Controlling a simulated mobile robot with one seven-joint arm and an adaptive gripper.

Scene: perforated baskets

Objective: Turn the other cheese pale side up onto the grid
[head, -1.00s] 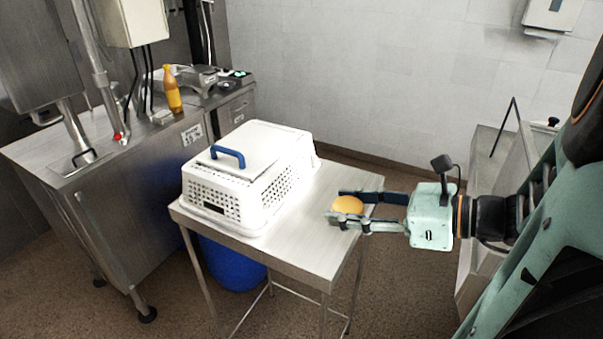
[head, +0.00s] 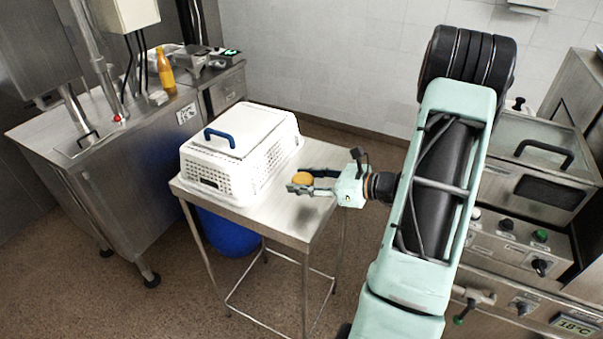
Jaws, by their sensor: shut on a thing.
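A round orange-yellow cheese (head: 302,179) sits between the fingers of my gripper (head: 303,181), which is shut on it. The gripper holds it at the right side of the steel table, seemingly above the top; the exact height is hard to tell. The side of the cheese facing the camera is orange; its other side is hidden. A white perforated basket (head: 213,181) stands on the table to the left of the gripper, with a white lid or board and a blue handle (head: 222,137) on top. I cannot make out a grid or another cheese.
The steel table (head: 262,214) has bare room in front of and right of the basket. A blue bin (head: 228,236) stands beneath it. A steel counter with an orange bottle (head: 165,68) is at left. Steel equipment with knobs (head: 540,236) stands at right.

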